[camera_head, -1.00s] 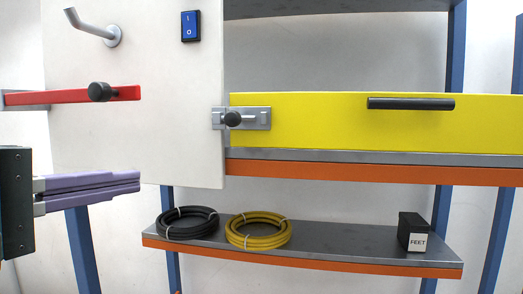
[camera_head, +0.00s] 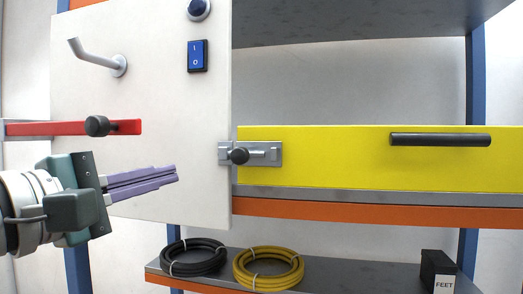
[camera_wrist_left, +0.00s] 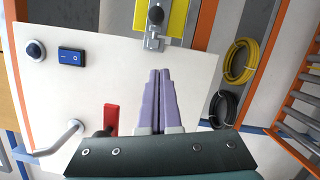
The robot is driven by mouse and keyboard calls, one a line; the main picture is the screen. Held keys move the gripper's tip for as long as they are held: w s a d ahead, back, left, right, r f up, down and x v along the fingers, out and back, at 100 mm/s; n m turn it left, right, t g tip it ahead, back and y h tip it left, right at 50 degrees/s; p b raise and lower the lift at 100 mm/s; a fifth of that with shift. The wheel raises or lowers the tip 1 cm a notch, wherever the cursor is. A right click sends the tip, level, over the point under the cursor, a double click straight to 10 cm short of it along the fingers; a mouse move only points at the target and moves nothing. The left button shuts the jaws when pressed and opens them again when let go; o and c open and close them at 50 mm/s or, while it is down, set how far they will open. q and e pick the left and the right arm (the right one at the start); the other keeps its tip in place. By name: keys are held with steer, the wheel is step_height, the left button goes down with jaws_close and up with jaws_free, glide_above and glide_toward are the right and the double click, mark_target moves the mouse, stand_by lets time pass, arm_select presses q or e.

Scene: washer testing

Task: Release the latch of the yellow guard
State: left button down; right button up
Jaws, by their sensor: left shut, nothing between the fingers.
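The yellow guard (camera_head: 350,160) is a long flat bar with a black handle (camera_head: 440,140), lying along the shelf at right. Its latch is a grey metal slide plate (camera_head: 266,153) with a dark round knob (camera_head: 239,156) at the guard's left end, overlapping the white panel's right edge. In the left wrist view the latch knob (camera_wrist_left: 156,15) is at the top, beyond the fingertips. My left gripper (camera_head: 177,173), with purple fingers, is shut and empty in front of the panel, left of and slightly below the latch, apart from it. My right gripper is not in view.
The white panel (camera_head: 150,90) carries a blue rocker switch (camera_head: 197,56), a round button (camera_head: 199,8), a grey hook (camera_head: 95,55) and a red bar (camera_head: 65,129) with a dark knob. Below are black (camera_head: 193,258) and yellow (camera_head: 268,270) hoses and a FEET box (camera_head: 438,270).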

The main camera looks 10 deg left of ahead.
mark_target(243, 155)
arm_select(q)
steer(key=w+d+r+p, duration=0.1)
steer(key=w+d+p, duration=0.4)
steer(key=shift+d+r+p, duration=0.15)
steer(key=shift+r+p, duration=0.05)
steer(key=shift+p, duration=0.1)
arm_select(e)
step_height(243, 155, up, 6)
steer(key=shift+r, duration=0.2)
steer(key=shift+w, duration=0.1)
